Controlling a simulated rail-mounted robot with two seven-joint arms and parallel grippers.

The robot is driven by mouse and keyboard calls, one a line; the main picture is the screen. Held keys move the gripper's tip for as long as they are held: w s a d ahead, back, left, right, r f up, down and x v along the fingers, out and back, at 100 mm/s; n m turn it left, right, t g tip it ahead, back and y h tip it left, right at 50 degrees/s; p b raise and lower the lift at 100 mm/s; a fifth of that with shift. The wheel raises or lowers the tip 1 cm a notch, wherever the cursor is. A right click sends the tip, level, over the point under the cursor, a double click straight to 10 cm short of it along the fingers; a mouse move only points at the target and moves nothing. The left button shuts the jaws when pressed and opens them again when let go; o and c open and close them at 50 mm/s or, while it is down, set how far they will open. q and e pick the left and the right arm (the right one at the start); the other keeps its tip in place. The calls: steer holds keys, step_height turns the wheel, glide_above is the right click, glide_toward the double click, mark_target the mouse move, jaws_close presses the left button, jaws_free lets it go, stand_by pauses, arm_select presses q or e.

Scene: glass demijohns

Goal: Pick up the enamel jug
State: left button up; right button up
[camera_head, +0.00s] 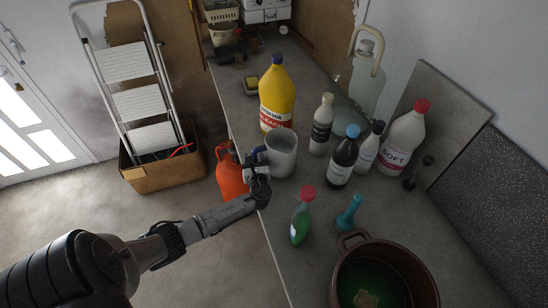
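The enamel jug (283,155) is a pale grey-white upright cylinder with an open top. It stands near the left edge of the grey worktop (315,265). Its dark blue handle shows on its left side, partly hidden by my gripper. My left gripper (257,164) is at the handle side of the jug, with its fingers close to or around the handle. The fingers are small and dark here, so I cannot tell whether they are shut on it. My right gripper is not in view.
A yellow bleach bottle (277,98) stands just behind the jug. Several bottles, including a dark one (343,160), stand to its right. An orange container (231,178) is beside the worktop edge.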

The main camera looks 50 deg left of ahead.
arm_select(q)
jaws_close()
stand_by(1.1)
steer(key=shift+r, duration=0.15)
